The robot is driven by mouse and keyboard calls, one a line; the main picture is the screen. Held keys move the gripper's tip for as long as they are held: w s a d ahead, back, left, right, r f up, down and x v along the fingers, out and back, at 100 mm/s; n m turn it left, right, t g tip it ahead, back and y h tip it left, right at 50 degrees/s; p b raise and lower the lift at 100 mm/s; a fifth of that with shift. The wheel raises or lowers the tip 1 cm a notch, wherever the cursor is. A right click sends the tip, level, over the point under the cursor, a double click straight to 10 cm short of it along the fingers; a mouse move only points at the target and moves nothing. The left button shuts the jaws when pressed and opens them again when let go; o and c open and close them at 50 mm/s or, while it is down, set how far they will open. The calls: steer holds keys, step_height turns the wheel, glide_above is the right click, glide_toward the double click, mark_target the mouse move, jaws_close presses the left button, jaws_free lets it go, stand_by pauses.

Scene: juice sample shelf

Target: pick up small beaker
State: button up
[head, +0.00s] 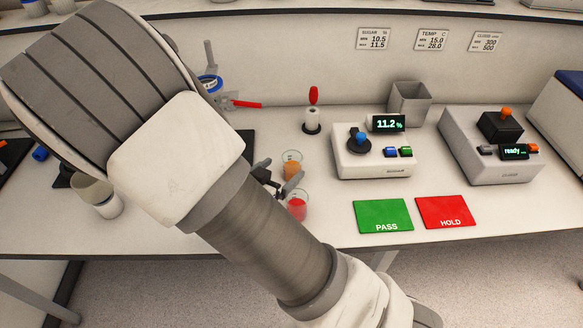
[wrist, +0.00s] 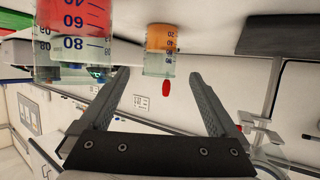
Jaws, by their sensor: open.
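Two clear beakers stand close together on the bench beside my gripper (head: 278,180). One holds orange liquid (head: 291,168) and the other, nearer the front edge, holds red liquid (head: 297,208). In the wrist view, which is turned over, the orange beaker (wrist: 160,50) appears ahead between the fingertips of my open gripper (wrist: 158,76), not gripped. The red beaker (wrist: 75,30) appears larger and closer, outside the left finger. I cannot tell for certain which is the small beaker. My arm hides part of the bench in the head view.
A red-topped holder (head: 312,118) is behind the orange beaker. A meter reading 11.2 % (head: 372,160), a second device (head: 485,150), and green PASS (head: 382,212) and red HOLD (head: 444,208) mats lie to the right.

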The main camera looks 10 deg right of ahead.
mark_target(296, 157)
steer(key=b+x, duration=0.1)
steer(key=x, duration=0.8)
steer(key=shift+w+d, duration=0.1)
steer(key=c, duration=1.5)
steer(key=shift+r, duration=0.2)
